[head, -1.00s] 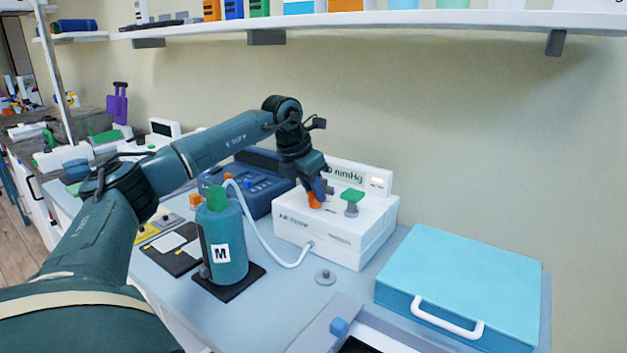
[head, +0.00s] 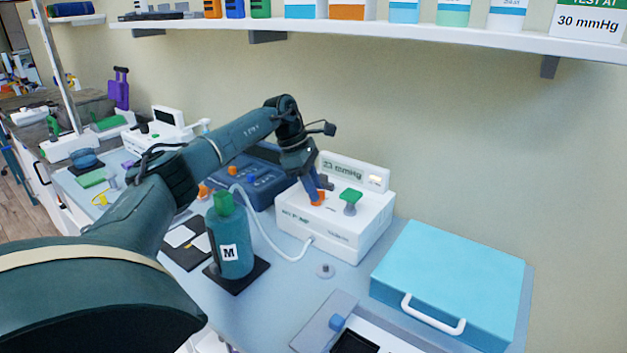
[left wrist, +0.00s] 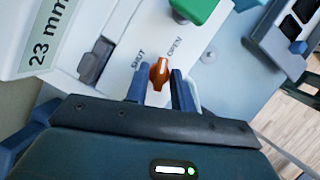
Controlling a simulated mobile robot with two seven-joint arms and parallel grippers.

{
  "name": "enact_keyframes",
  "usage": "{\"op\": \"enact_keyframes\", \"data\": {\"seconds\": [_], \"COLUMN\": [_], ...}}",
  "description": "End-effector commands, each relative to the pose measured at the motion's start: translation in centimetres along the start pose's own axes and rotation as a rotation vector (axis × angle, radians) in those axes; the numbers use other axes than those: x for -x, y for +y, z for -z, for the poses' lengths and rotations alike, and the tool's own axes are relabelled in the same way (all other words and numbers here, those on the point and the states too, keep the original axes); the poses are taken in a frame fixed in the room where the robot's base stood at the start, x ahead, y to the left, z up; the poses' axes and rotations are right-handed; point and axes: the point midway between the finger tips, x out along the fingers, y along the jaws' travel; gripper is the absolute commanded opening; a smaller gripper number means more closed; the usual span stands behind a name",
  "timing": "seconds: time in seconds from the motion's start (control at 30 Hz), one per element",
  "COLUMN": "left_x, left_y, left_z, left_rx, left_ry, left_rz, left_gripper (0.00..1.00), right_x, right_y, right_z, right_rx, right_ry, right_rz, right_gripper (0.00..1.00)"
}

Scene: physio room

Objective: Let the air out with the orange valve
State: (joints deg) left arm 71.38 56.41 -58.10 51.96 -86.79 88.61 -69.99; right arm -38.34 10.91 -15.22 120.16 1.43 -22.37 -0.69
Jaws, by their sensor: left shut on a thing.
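The orange valve (head: 317,198) is a small knob on top of the white pump box (head: 330,232). My left gripper (head: 322,187) reaches down onto it from above. In the left wrist view the blue fingers are shut on the orange valve (left wrist: 160,72), one on each side. SHUT and OPEN are printed beside it, and the knob's pale mark points between the two words, nearer upright than sideways. The display (head: 345,171) reads 23 mmHg, and it also shows in the left wrist view (left wrist: 47,38). My right gripper is not in view.
A green knob (head: 350,197) stands close right of the valve. A light blue case (head: 455,275) lies at the right. A shelf card (head: 587,22) reads TEST AT 30 mmHg.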

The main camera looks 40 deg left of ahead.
Motion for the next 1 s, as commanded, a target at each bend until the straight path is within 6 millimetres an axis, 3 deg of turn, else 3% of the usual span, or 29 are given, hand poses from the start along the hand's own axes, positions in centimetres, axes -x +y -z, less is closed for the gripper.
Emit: {"op": "enact_keyframes", "data": {"seconds": [0.4, 0.93, 0.97, 1.0], "left_x": [0.03, -0.02, -0.02, -0.02], "left_y": [0.12, 0.12, 0.12, 0.12], "left_z": [-0.09, -0.01, -0.01, -0.01], "left_rx": [-0.162, -0.179, -0.179, -0.179], "left_ry": [0.001, 0.002, 0.002, 0.002], "left_rz": [0.066, 0.073, 0.073, 0.073], "left_gripper": [0.02, 0.02, 0.27, 0.3], "right_x": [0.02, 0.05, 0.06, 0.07], "right_y": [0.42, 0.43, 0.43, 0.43], "right_z": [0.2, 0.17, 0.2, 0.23], "right_rx": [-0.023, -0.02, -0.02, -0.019], "right_ry": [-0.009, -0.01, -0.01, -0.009], "right_rz": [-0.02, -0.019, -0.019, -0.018], "right_gripper": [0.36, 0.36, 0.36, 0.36]}}
